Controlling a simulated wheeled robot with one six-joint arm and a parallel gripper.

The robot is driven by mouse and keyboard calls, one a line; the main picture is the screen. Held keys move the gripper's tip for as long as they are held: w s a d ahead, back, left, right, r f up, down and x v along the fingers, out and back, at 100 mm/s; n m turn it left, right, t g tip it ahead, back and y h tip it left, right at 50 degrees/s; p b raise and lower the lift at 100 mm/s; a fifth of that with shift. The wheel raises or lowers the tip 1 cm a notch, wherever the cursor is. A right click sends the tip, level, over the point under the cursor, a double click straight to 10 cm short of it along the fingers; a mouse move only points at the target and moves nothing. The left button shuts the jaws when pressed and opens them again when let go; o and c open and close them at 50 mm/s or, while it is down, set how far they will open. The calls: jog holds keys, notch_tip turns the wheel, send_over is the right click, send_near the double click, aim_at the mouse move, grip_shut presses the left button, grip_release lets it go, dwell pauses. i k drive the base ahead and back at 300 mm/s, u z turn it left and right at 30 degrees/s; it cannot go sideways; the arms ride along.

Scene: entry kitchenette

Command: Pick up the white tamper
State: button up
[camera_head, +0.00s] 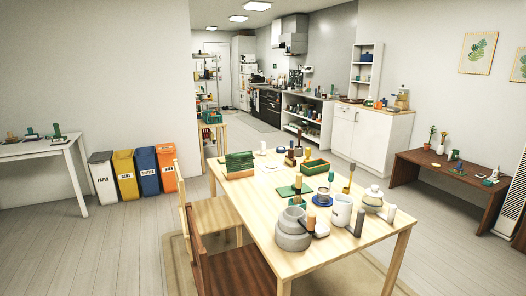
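Several small upright handled pieces stand on the pale wooden table (265,205) in front of me. A small white piece (389,213) lies near the table's right edge, beside a pale lidded jar (373,197). It may be the white tamper, but it is too small to be sure. Another small white piece (322,230) lies by a wooden-handled piece (311,219), and its shape is unclear.
Near the front stand a grey rounded stack (293,236), a white mug-like vessel (341,210) and a dark grey upright piece (360,222). Chairs (228,268) border the table's left side. A dark bench (425,178) stands right, coloured bins (125,175) left. The left floor is clear.

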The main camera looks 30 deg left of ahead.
aim_at(262, 144)
jog(key=u, duration=1.4)
jog(key=k, duration=0.6)
jog(key=u, duration=0.85)
jog(key=i, duration=1.05)
jog(key=u, duration=0.25)
jog(key=i, duration=4.05)
jog(key=z, duration=1.05)
jog(key=i, duration=0.95)
jog(key=z, duration=1.05)
